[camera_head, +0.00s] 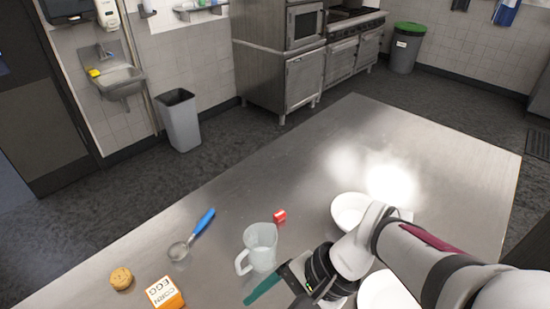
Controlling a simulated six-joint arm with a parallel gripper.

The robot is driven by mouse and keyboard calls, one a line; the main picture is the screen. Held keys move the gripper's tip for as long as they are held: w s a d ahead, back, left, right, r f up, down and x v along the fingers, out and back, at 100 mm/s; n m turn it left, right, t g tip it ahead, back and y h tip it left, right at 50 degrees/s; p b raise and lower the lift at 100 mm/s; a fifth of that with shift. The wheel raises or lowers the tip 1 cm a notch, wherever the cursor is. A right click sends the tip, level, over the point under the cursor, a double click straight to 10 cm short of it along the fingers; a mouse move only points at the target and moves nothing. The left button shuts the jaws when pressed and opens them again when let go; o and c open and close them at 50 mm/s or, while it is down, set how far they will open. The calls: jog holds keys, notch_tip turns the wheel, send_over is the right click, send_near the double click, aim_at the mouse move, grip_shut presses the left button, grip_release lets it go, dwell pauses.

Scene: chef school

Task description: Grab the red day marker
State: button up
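A small red block-like item with a pale mark (279,215), which looks like the red day marker, lies on the steel table (230,205) just behind a clear measuring jug. My gripper (275,287) is at the bottom middle, in front of the jug and nearer the camera than the red item, apart from it. A teal strip shows at the gripper's end; I cannot tell whether it is a finger or a separate thing. The fingertips are not clear, so their opening cannot be judged. Nothing covers the red item.
The clear jug (262,246) stands between my gripper and the red item. A white bowl (348,208) is to the right, partly behind my arm, with another white dish (385,291) nearer. A blue-handled scoop (192,232), a round tan item (121,278) and an orange box (164,294) lie left.

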aim_at(282, 217)
jog(key=w+d+f+m+t+y, duration=0.1)
jog(key=w+f+m+t+y, duration=0.1)
jog(key=w+m, duration=0.35)
jog(key=w+f+m+t+y, duration=0.2)
jog(key=w+m+t, duration=0.1)
jog(key=w, duration=0.6)
jog(key=w+d+f+m+t+h, duration=0.1)
jog(key=w+d+f+m+t, duration=0.1)
jog(key=w+d+f+m, duration=0.1)
jog(key=w+d+f+m+t+h, duration=0.1)
jog(key=w+d+f+m+t, duration=0.1)
jog(key=w+d+f+m, duration=0.2)
jog(key=w+d+f+m+t+h, duration=0.1)
jog(key=w+d+f+m+t, duration=0.1)
jog(key=w+d+f+m, duration=0.1)
jog(key=shift+w+d+f+t, duration=0.15)
jog(key=shift+w+d+f, duration=0.1)
jog(key=shift+d+f, duration=0.35)
jog(key=shift+w+d+f+t, duration=0.15)
jog(key=shift+w+d+f, duration=0.15)
jog(key=shift+f, duration=0.5)
jog(key=shift+m, duration=0.25)
jog(key=x, duration=1.5)
jog(key=shift+w+a+r, duration=0.1)
jog(key=shift+w+a, duration=0.15)
grip_shut()
